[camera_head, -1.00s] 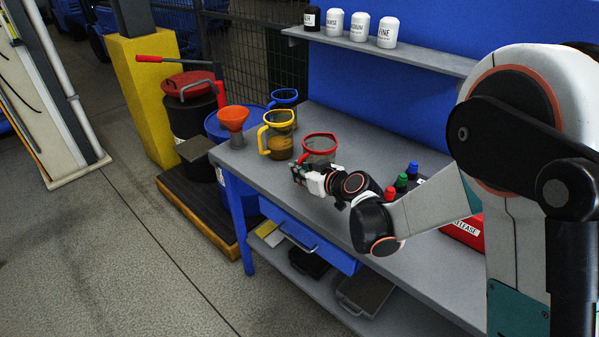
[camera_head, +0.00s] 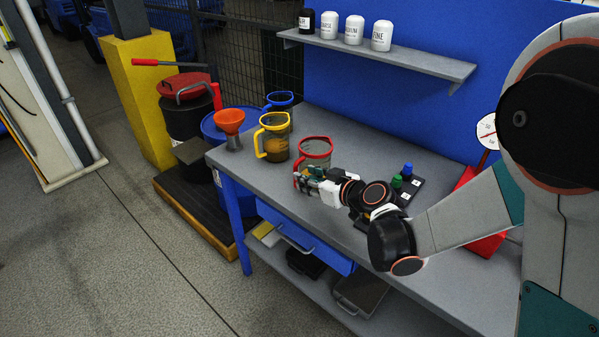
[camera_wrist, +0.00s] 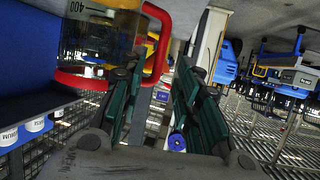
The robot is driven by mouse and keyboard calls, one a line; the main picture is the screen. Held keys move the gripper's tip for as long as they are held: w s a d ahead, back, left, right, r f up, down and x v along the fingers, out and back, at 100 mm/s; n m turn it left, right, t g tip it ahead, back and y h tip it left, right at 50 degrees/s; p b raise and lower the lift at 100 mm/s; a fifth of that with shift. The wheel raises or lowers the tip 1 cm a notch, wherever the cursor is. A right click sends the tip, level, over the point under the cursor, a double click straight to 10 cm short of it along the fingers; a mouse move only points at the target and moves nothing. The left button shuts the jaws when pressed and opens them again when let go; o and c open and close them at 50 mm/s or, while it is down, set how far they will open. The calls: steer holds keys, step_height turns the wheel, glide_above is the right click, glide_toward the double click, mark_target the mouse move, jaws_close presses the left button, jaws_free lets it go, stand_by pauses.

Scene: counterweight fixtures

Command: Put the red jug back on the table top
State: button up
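The red jug (camera_head: 315,153), clear with a red rim and handle, appears to stand on the grey table top (camera_head: 350,140); its base is partly hidden. My gripper (camera_head: 299,182) is at its near side, low over the table's front edge. In the wrist view, which is upside down, the red jug (camera_wrist: 95,40) fills the upper left. Its red handle lies around the gap between the fingertips of my gripper (camera_wrist: 155,75). The fingers are apart, with a clear gap; I cannot tell whether one touches the handle.
A yellow jug (camera_head: 274,140), a blue jug (camera_head: 281,101) and an orange funnel (camera_head: 230,121) stand left of the red jug. Capped bottles (camera_head: 402,178) stand to the right, near my arm. A shelf (camera_head: 390,57) with canisters runs behind. The table's middle back is clear.

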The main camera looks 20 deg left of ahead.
steer(key=p+v, duration=0.1)
steer(key=v, duration=0.4)
steer(key=shift+d, duration=0.1)
